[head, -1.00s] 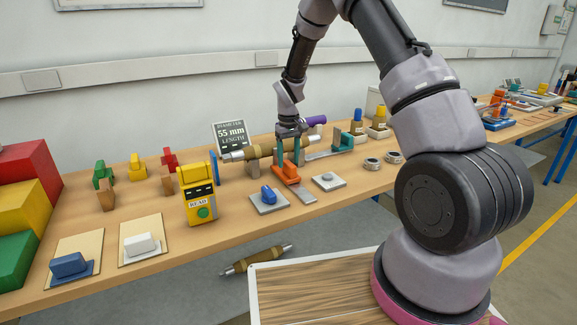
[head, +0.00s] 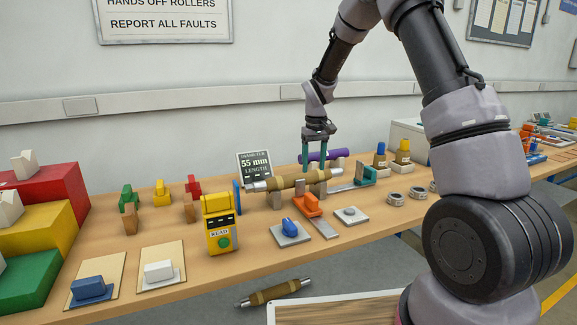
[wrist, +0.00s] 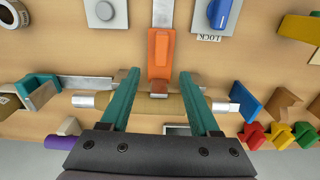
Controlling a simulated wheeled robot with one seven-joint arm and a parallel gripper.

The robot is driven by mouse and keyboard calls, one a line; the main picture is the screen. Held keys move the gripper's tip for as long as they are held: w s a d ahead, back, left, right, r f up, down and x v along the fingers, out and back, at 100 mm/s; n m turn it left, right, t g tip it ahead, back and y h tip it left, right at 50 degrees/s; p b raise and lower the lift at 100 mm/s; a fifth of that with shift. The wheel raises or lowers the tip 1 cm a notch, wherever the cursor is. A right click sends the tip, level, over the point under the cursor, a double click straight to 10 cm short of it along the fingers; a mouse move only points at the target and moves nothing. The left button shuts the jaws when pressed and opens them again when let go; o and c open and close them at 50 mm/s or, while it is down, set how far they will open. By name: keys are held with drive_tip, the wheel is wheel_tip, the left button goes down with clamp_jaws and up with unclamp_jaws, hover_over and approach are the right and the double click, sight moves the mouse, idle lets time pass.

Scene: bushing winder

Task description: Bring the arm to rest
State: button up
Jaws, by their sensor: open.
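My gripper (head: 319,165) points down, open and empty, over the workbench at the brown roller with silver ends (head: 291,182). In the wrist view the two teal fingers (wrist: 158,80) are spread wide, and the roller (wrist: 155,104) runs across the gap between them. The fingers appear just above the roller and I cannot tell the exact clearance.
A purple roller (head: 322,156) lies behind. A yellow READ gauge (head: 219,225), a blue knob on a plate (head: 289,228) and a grey button plate (head: 349,216) stand in front. Another brown roller (head: 274,292) is low, below the bench edge.

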drive_tip(key=s+d+r+m+t+y, duration=0.1)
drive_tip(key=s+d+r+m+t, duration=0.15)
drive_tip(key=s+r, duration=0.6)
drive_tip(key=s+d+r+m+t, duration=0.1)
drive_tip(key=s+d+r, duration=0.3)
drive_tip(key=r, duration=0.7)
drive_tip(key=s+d+r+m+t, duration=0.1)
drive_tip(key=s+r+m, duration=0.1)
drive_tip(key=s, duration=0.7)
drive_tip(key=s+d+r+m+t, duration=0.1)
drive_tip(key=s+r+m+t, duration=0.1)
drive_tip(key=s, duration=0.8)
drive_tip(key=shift+r+y, duration=0.4)
drive_tip(key=shift+r, duration=0.35)
